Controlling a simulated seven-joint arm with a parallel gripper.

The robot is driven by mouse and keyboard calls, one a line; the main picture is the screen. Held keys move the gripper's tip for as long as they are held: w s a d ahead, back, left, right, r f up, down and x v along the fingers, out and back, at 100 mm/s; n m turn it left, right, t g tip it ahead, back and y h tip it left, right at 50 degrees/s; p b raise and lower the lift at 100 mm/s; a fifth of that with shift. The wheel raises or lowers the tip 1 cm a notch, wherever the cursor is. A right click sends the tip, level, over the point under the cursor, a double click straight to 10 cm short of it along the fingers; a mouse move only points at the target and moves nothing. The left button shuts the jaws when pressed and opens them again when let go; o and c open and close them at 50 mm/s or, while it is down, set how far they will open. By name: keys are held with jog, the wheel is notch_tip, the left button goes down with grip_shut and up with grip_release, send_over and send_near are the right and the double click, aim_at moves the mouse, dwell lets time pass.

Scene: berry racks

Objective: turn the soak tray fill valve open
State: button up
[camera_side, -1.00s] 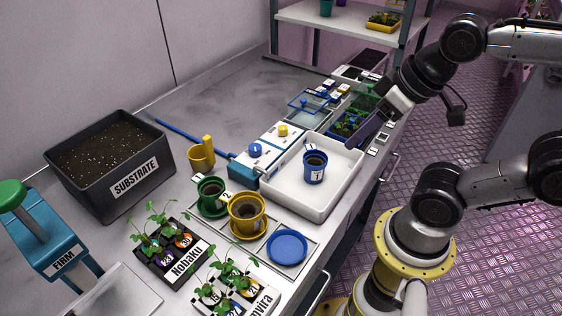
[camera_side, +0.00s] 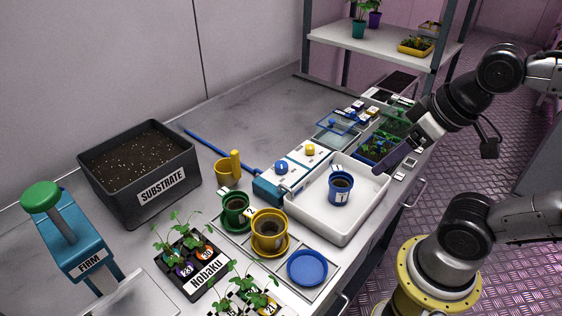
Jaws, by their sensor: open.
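The white soak tray (camera_side: 328,223) sits near the bench's front edge with a blue pot (camera_side: 340,192) labelled 1 standing in it. Along its far left side is a white and blue box (camera_side: 284,190). It carries a blue knob (camera_side: 281,167) and a yellow knob (camera_side: 310,149); labels there are too small to read, so I cannot tell which one is the fill valve or how it is turned.
A blue-handled tool (camera_side: 215,148) lies behind the box, near a yellow cup (camera_side: 228,168). Green (camera_side: 236,207) and yellow (camera_side: 269,230) pots and a blue saucer (camera_side: 307,267) stand in front left. Seedling trays (camera_side: 379,148) lie right. The back bench is clear.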

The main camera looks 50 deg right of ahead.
jog(key=w+r+m+g, duration=0.1)
jog(key=w+r+m, duration=0.4)
jog(key=r+m, duration=0.1)
jog(key=m+g, duration=0.4)
jog(key=g, duration=0.1)
send_over(281, 164)
notch_tip(281, 164, down, 5)
notch_tip(281, 164, down, 14)
jog(key=shift+f, duration=0.2)
jog(key=shift+c, duration=0.3)
grip_shut()
